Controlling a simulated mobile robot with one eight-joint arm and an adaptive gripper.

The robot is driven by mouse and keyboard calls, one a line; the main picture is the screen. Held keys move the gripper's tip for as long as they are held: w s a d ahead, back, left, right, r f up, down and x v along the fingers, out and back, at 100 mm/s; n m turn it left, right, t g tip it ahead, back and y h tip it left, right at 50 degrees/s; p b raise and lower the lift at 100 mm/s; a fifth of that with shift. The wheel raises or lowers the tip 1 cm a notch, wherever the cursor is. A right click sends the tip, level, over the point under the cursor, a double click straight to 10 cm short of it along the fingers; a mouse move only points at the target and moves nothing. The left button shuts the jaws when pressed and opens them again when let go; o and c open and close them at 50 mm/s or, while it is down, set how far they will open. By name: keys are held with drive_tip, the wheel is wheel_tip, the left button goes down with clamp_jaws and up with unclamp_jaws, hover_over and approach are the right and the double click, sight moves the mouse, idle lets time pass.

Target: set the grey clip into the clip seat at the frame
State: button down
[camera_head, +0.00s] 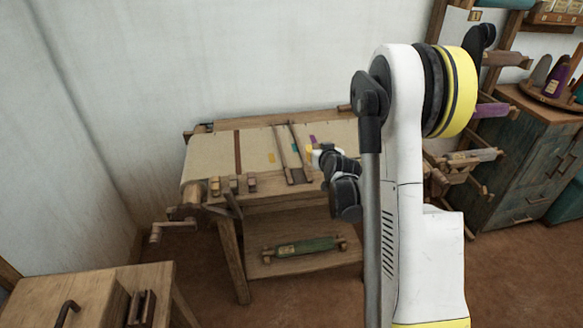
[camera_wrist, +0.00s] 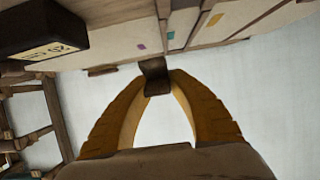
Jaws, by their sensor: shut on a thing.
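In the wrist view, my gripper (camera_wrist: 158,84) has its two yellow fingers curved together at the tips. They are shut on a small dark grey-brown piece, the grey clip (camera_wrist: 154,68), which sticks up past the fingertips toward the pale cloth and wooden edge of the loom. I cannot tell whether the clip touches the wood. In the head view, my gripper (camera_head: 316,155) is over the right part of the loom frame (camera_head: 290,203); the clip is too small to make out there. I cannot pick out the clip seat in either view.
A dark labelled block (camera_wrist: 42,28) is at the top left of the wrist view. Small wooden blocks (camera_head: 233,185) line the loom's front edge. A green roll (camera_head: 300,246) lies on the shelf below. A cabinet (camera_head: 525,150) stands right, a wooden table (camera_head: 85,295) front left.

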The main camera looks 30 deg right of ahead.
drive_tip(key=b, duration=0.2)
hover_over(296, 169)
wheel_tip(296, 169, down, 5)
drive_tip(key=shift+s+a+r, duration=0.1)
drive_tip(key=shift+s+r, duration=0.05)
drive_tip(key=shift+r, duration=0.05)
drive_tip(key=shift+f+b, duration=1.2)
drive_tip(key=shift+f, duration=0.7)
drive_tip(key=shift+f, duration=0.15)
drive_tip(key=c, duration=1.3)
unclamp_jaws()
